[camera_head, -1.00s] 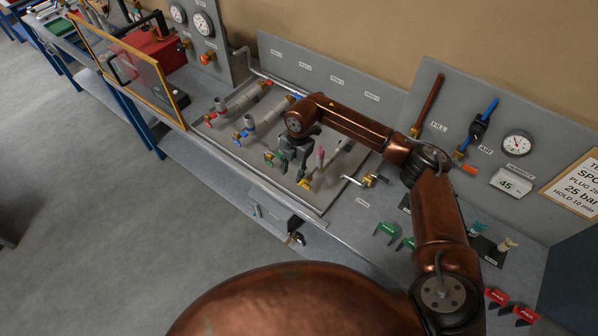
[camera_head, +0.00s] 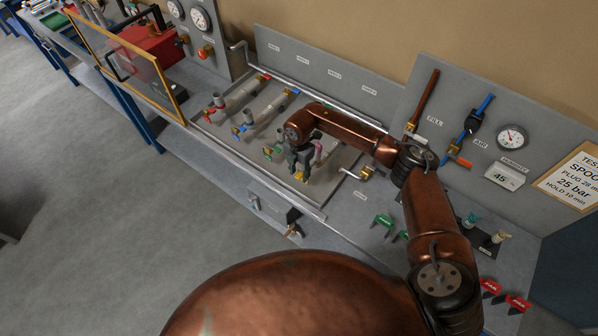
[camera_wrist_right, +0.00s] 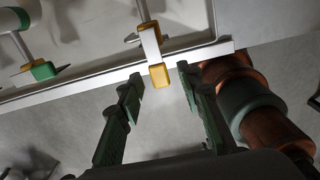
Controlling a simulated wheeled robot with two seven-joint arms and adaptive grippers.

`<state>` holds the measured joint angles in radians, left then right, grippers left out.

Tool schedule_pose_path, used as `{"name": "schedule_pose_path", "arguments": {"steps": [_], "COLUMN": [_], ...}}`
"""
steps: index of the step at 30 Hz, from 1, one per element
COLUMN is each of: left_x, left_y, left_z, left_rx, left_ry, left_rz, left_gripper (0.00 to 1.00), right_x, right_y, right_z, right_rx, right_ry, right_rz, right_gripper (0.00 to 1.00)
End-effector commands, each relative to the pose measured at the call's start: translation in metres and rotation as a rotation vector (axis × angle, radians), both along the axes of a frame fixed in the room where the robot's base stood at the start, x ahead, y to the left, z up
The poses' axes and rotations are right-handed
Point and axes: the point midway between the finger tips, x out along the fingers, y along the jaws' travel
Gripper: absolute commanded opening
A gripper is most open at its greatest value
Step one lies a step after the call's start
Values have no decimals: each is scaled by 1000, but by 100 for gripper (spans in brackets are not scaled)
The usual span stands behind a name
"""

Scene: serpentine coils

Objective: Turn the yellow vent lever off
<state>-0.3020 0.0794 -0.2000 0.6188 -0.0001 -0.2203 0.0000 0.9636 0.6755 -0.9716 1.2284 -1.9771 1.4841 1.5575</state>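The yellow vent lever (camera_head: 299,177) is at the front end of a pipe on the bench panel, partly hidden by my right gripper (camera_head: 300,173) in the head view. In the right wrist view it is a pale bar with a yellow tip (camera_wrist_right: 159,76). My right gripper (camera_wrist_right: 160,77) is open, with one dark finger on each side of that tip in the picture. I see a gap on both sides and no clear contact; the depth between them is hard to judge. My left gripper is not in view.
A green lever (camera_wrist_right: 42,71) is left of the yellow one. Red (camera_head: 217,99) and blue (camera_head: 237,131) levers sit farther left on the panel. A brass-ended bent pipe (camera_head: 366,174) is close on the right. A grey box (camera_head: 268,208) hangs on the bench front.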

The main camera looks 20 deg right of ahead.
Motion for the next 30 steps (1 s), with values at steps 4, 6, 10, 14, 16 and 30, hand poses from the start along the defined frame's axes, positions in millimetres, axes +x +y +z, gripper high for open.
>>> {"name": "schedule_pose_path", "arguments": {"steps": [4, 6, 10, 14, 16, 30], "left_x": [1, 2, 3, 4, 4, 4], "left_y": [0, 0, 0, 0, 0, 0], "left_z": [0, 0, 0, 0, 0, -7], "left_rx": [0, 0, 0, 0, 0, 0], "left_ry": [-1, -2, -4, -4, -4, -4], "left_rz": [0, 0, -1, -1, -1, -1], "left_gripper": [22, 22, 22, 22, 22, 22], "right_x": [0, 0, 0, 0, 0, -2], "right_y": [0, 0, 0, 0, 0, -2], "right_z": [0, 0, 0, 1, 1, 0], "right_rx": [0, 0, 1, 1, 1, 1], "right_ry": [0, 0, -1, -1, -1, -2], "right_rz": [0, 0, 0, 0, 0, 58], "right_gripper": [27, 22, 13, 4, 0, 0]}}
